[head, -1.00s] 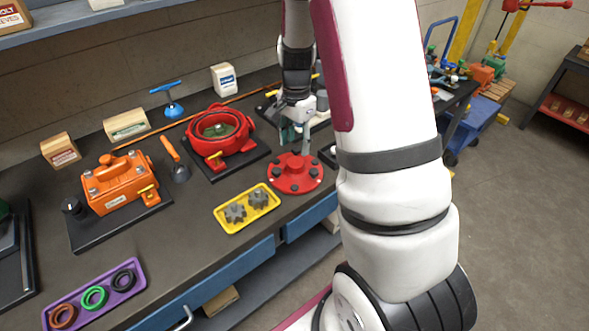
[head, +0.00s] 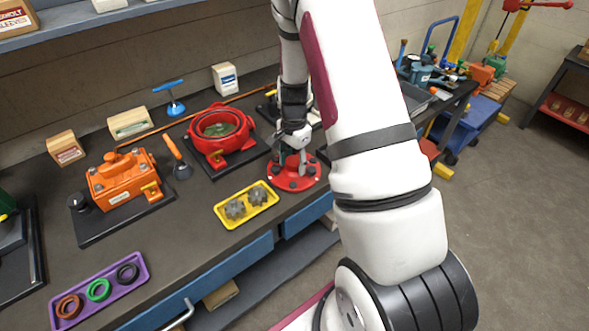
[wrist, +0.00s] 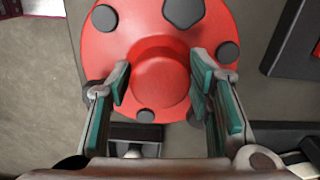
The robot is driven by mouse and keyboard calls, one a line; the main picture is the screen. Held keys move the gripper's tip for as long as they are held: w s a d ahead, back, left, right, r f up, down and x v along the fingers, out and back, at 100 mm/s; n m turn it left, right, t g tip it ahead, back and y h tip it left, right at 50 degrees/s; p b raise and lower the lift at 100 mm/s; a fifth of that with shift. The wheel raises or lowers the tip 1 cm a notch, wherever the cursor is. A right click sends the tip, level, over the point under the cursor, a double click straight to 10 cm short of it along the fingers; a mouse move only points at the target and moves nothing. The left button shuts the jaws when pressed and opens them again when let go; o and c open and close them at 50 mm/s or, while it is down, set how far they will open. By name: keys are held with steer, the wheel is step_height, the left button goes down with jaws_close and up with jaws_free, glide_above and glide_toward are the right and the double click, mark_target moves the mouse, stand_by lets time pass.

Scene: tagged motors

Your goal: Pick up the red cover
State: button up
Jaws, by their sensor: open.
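The red cover (head: 283,181) is a round red disc with dark knobs around its rim. It lies flat on the dark workbench in the head view. In the wrist view the red cover (wrist: 218,32) fills the upper middle, with a raised round red boss at its centre. My gripper (head: 292,164) is over the cover, pointing down. In the wrist view my gripper (wrist: 160,88) is open, its teal-padded fingers on either side of the boss. I cannot tell whether the fingers touch it.
A yellow tray (head: 237,221) with grey gears lies just left of the cover. A red round housing (head: 209,142) on a black plate stands behind it. An orange motor (head: 122,181) and a purple tray (head: 70,299) are farther left. The bench's front edge is close to the cover.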

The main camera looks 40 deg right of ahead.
jaws_close()
steer(key=shift+w+r, duration=0.1)
steer(key=shift+r, duration=0.05)
